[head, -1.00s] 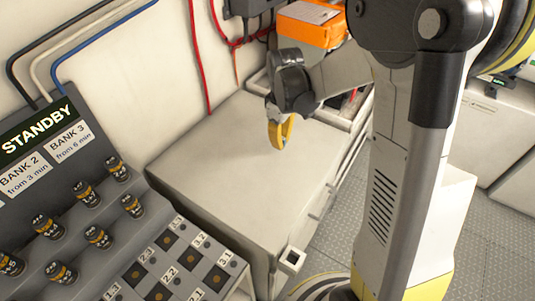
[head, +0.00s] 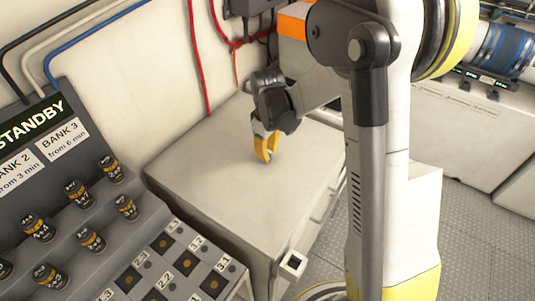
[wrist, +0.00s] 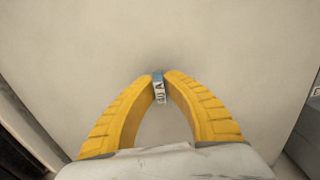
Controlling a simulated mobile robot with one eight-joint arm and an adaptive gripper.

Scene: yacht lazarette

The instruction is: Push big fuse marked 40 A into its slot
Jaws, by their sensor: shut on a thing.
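My gripper (head: 266,152) hangs above the pale bench top with its yellow fingers together. In the wrist view my gripper (wrist: 159,78) is shut on a small blue and white piece, which I take for the fuse (wrist: 159,88). Its white label shows an "A"; I cannot read the number for sure. In the head view only a speck of blue shows at the fingertips. I cannot make out a slot marked for this fuse in either view.
The bench top (head: 210,165) under my gripper is bare. At left stands a grey stepped panel (head: 75,130) with a STANDBY display, several black and orange cylinders (head: 92,240) and numbered square sockets (head: 187,262). Red cables (head: 204,70) run down the wall. An orange box (head: 292,22) is partly hidden behind my arm.

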